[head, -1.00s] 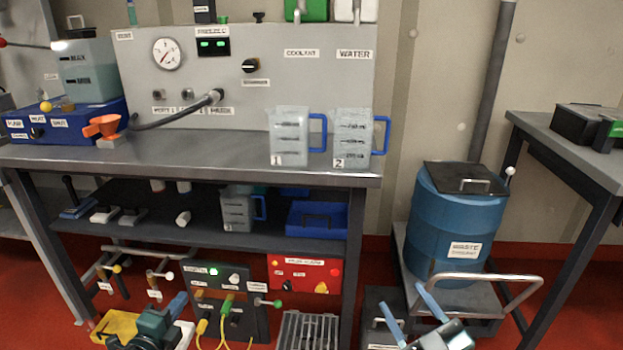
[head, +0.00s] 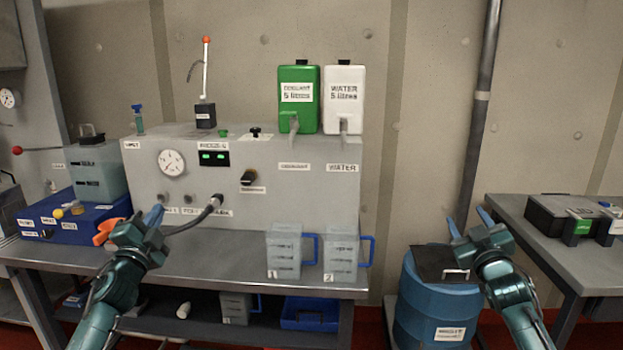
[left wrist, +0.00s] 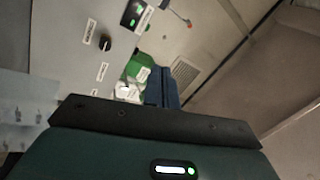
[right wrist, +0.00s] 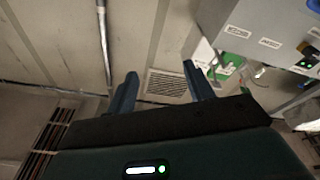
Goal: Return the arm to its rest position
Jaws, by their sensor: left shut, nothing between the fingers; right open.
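My left gripper (head: 154,215) is raised in front of the bench at the left in the head view, pointing up. It is shut and empty; its fingers also show together in the left wrist view (left wrist: 168,86). My right gripper (head: 467,222) is raised in front of the blue waste drum (head: 428,300) at the right. It is open and empty; its spread fingers show in the right wrist view (right wrist: 160,85). Both forearms come up from the bottom of the head view. Neither gripper visibly touches anything.
The grey bench (head: 210,268) carries a panel (head: 300,200) with a gauge, two jugs marked 1 (head: 284,250) and 2 (head: 341,252), and a blue box (head: 75,218). Green (head: 299,112) and white (head: 344,112) tanks sit above. A side table (head: 530,232) stands right.

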